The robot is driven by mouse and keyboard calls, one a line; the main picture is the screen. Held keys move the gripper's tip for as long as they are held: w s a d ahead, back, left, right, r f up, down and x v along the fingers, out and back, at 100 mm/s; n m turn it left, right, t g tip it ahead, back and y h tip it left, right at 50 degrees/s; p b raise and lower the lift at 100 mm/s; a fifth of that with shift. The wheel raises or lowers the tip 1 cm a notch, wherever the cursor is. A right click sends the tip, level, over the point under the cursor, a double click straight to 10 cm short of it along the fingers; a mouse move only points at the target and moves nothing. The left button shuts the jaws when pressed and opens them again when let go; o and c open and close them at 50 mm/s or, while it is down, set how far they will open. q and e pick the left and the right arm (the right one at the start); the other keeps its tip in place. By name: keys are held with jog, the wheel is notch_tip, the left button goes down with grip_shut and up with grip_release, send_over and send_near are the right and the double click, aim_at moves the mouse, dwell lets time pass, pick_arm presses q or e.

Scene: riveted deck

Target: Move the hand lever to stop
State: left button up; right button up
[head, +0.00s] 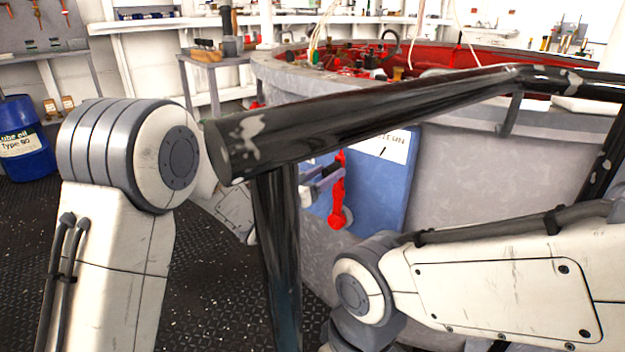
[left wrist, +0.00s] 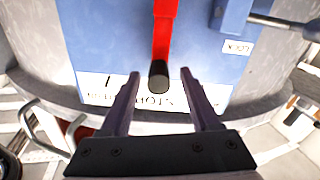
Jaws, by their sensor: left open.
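The hand lever (head: 338,205) is red and stands in front of a blue panel (head: 382,190); the black rail hides its upper end in the head view. In the left wrist view the red lever (left wrist: 165,32) ends in a black knob (left wrist: 158,76). A white label strip (left wrist: 98,88) behind it carries upside-down lettering that seems to read STOP near the knob. My left gripper (left wrist: 161,74) is open, a finger on either side of the knob, with no contact visible. It shows partly behind the rail in the head view (head: 322,182). My right gripper is out of view.
A thick black rail (head: 370,112) with a post (head: 280,250) crosses in front of the panel. A metal rod (left wrist: 280,22) and a small LOCK label (left wrist: 235,47) are right of the lever in the wrist view. A blue drum (head: 25,140) stands far left.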

pick_arm(q)
jog(key=p+v, duration=0.2)
jog(key=v, duration=0.6)
jog(key=shift+s+a, duration=0.3)
